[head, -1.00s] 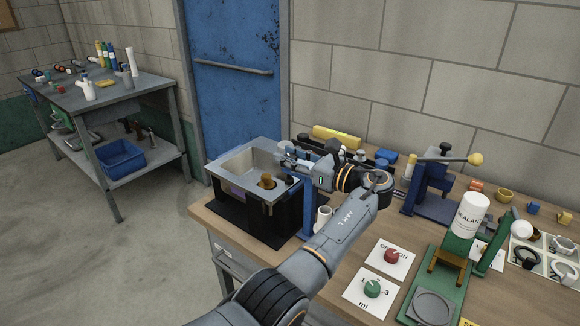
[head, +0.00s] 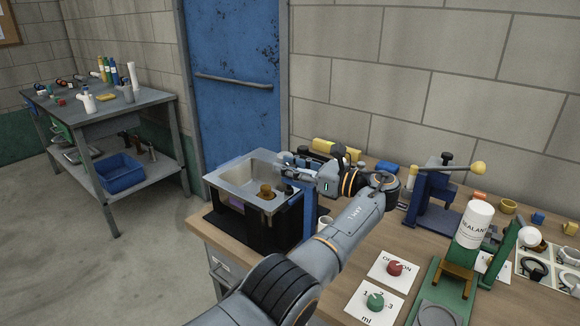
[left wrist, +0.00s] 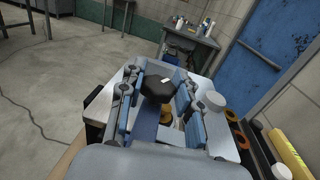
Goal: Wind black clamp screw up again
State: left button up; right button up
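The black clamp screw (left wrist: 158,87) shows in the left wrist view as a dark, faceted knob with a small white mark on top. A blue upright (head: 309,212) stands below the gripper beside the sink. My right gripper is in neither view now.
A brass-coloured piece (head: 266,191) sits in the sink. A blue door (head: 236,110) is behind.

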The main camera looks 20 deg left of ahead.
pick_arm(q)
jog(key=o, duration=0.5)
jog(key=shift+a+f, duration=0.1)
jog(key=shift+f, duration=0.35)
jog(key=shift+r, duration=0.15)
jog(key=shift+r, duration=0.1)
notch_tip(320, 180, up, 10)
jog(key=shift+f, duration=0.1)
